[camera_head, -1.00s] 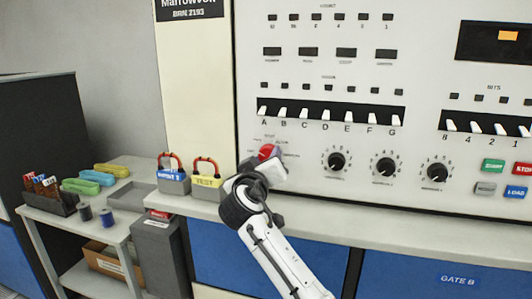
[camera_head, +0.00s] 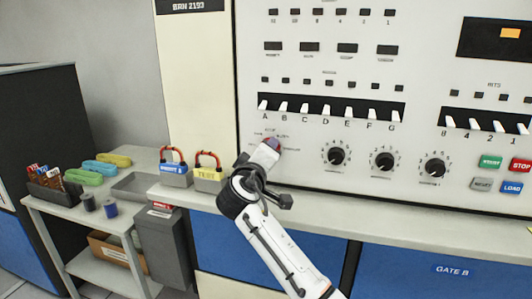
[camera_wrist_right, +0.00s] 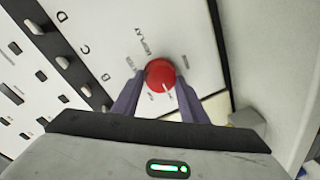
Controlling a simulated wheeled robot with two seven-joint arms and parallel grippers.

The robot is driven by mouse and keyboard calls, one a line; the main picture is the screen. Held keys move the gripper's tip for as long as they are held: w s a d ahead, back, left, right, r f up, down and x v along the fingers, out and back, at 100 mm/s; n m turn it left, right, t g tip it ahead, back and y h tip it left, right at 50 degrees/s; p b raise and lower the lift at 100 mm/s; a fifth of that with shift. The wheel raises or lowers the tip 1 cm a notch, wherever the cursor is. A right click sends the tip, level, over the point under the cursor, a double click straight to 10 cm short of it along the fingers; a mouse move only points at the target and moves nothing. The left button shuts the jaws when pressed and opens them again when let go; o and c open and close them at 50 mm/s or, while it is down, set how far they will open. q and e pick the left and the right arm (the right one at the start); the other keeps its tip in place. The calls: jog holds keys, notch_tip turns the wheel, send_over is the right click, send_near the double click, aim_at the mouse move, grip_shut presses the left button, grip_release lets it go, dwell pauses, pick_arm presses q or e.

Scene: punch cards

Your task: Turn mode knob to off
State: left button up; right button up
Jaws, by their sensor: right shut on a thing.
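The red mode knob (camera_wrist_right: 158,70) is on the white panel, with small labels around it that I cannot read surely. A short white mark on its face points toward the lower right in the wrist view. In the head view, a bit of the red knob (camera_head: 274,143) shows past my right gripper (camera_head: 270,151), at the panel's lower left. In the wrist view, the two fingers of my right gripper (camera_wrist_right: 161,83) stand on either side of the knob, shut on it. My left gripper is not in view.
White lever switches (camera_head: 324,110) run in a row above the knob. Three black knobs (camera_head: 384,161) sit to its right. A ledge (camera_head: 400,222) juts out below.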

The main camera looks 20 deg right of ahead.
jog(key=o, duration=1)
jog(key=shift+o, duration=0.2)
jog(key=f+b+v, duration=0.1)
jog(key=v, duration=0.9)
jog(key=shift+r+b, duration=0.4)
jog(key=shift+r, duration=0.05)
jog(key=shift+s+a, duration=0.1)
jog(key=shift+a, duration=0.05)
